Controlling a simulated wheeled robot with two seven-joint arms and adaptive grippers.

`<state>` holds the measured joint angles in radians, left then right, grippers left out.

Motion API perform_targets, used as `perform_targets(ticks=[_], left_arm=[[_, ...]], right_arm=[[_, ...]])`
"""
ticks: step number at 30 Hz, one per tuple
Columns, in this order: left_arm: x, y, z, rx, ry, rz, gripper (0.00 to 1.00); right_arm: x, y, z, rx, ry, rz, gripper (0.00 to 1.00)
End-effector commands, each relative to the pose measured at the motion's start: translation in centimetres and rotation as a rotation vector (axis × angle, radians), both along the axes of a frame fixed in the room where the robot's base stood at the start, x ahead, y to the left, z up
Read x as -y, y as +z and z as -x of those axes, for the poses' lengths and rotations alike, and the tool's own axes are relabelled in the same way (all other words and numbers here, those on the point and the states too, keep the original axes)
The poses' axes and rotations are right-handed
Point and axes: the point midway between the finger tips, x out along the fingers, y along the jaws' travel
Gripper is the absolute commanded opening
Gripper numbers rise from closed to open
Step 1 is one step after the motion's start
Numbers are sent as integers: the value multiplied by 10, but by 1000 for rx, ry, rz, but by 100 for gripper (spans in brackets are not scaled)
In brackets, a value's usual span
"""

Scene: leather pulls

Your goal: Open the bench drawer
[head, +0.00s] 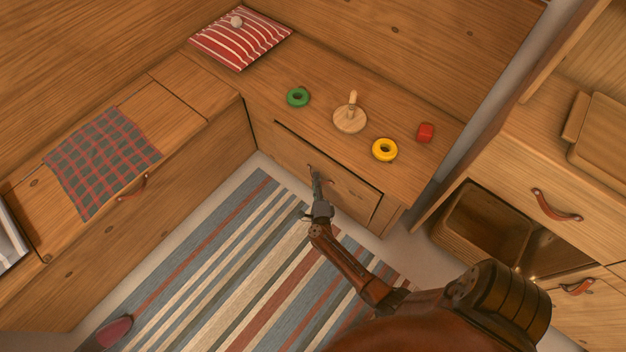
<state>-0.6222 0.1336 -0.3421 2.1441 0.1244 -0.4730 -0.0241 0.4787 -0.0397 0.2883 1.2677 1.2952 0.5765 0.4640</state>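The bench drawer (350,192) is in the front of the wooden bench at the middle of the head view. A dark line runs along its top and right edges; I cannot tell if it stands slightly out. My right gripper (314,174) is at the drawer front, left of its middle, with its fingertips at or very near the face. Its fingers look close together, but I cannot tell whether they are shut on anything. The drawer's pull is not clearly visible and may be hidden by the gripper. My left gripper is not in view.
On the bench top are a green ring (298,97), a wooden peg base (349,119), a yellow ring (385,150) and a red block (425,132). A striped cushion (240,38) lies behind. A cabinet (545,160) stands right. A striped rug (215,260) covers the floor.

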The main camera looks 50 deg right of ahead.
Motion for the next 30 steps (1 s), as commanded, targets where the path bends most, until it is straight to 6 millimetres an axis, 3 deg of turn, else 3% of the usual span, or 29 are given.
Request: perform_targets(ticks=[10,17,30], left_arm=[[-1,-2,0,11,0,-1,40],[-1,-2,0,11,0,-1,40],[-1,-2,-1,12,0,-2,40]], right_arm=[[3,0,-3,0,1,0,14],[3,0,-3,0,1,0,0],[2,-1,-3,-1,1,-1,0]])
